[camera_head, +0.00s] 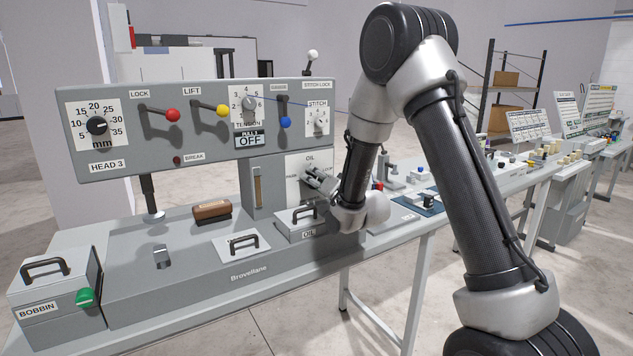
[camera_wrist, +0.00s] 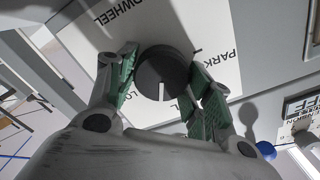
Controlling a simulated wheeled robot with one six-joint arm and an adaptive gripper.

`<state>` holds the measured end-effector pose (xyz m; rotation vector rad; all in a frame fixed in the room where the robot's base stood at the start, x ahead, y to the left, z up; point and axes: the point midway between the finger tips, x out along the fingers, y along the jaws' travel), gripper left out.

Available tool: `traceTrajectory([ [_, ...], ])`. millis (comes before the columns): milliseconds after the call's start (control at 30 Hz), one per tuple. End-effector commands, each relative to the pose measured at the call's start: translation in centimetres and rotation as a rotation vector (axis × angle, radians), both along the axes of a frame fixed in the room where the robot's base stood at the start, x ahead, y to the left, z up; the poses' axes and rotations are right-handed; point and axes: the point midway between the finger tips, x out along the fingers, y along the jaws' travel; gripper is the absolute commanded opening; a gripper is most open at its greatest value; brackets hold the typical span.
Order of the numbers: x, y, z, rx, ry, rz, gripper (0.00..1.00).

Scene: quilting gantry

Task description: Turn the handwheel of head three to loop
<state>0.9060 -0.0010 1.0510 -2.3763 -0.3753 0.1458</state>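The handwheel (camera_wrist: 163,70) is a dark round knob with a white pointer line. In the wrist view it sits on a white plate (camera_wrist: 210,28) lettered "HANDWHEEL" and "PARK"; other lettering is partly hidden by my fingers and the knob. The line points toward the bottom of the wrist picture. My gripper (camera_wrist: 164,80) has its green-padded fingers on both sides of the knob, shut on it as far as I can see. In the head view my gripper (camera_head: 322,183) is at the plate on the HEAD 3 machine (camera_head: 245,275), and the knob is hidden there.
Above is the HEAD 3 panel (camera_head: 215,152) with a dial, red, yellow and blue levers and an OFF display. A BOBBIN box (camera_head: 50,290) stands at left. More benches run off to the right.

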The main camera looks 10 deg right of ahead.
Motion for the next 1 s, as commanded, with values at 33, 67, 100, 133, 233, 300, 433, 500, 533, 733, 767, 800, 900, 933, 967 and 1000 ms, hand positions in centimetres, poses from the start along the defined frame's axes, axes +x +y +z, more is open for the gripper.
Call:
traceTrajectory([
  [33,0.0,0.0,0.0,0.0,0.0,0.0,0.64],
  [67,0.0,0.0,0.0,0.0,0.0,0.0,0.7],
  [100,0.0,0.0,0.0,0.0,0.0,0.0,0.7],
  [133,0.0,0.0,0.0,0.0,0.0,0.0,0.7],
  [233,0.0,0.0,0.0,-0.001,0.0,0.0,0.7],
  [300,0.0,0.0,0.0,-0.001,0.0,0.0,0.7],
  [433,-0.3,-0.1,0.0,-0.001,0.0,0.001,0.7],
  [500,-1.0,-0.3,0.0,-0.002,0.002,0.001,0.7],
  [533,-1.4,-0.5,0.0,-0.002,0.002,0.001,0.7],
  [733,-4.8,-1.6,0.0,-0.001,0.001,0.0,0.7],
  [767,-5.3,-1.8,0.0,-0.001,0.001,0.0,0.7],
  [800,-5.8,-1.9,0.0,-0.001,0.001,0.0,0.7],
  [900,-6.7,-2.2,0.0,-0.001,0.0,-0.001,0.7],
  [933,-6.9,-2.3,0.0,-0.001,0.0,0.0,0.7],
  [967,-7.0,-2.3,0.0,-0.001,0.0,0.0,0.7],
  [1000,-7.1,-2.3,0.0,-0.001,0.0,0.0,0.7],
])
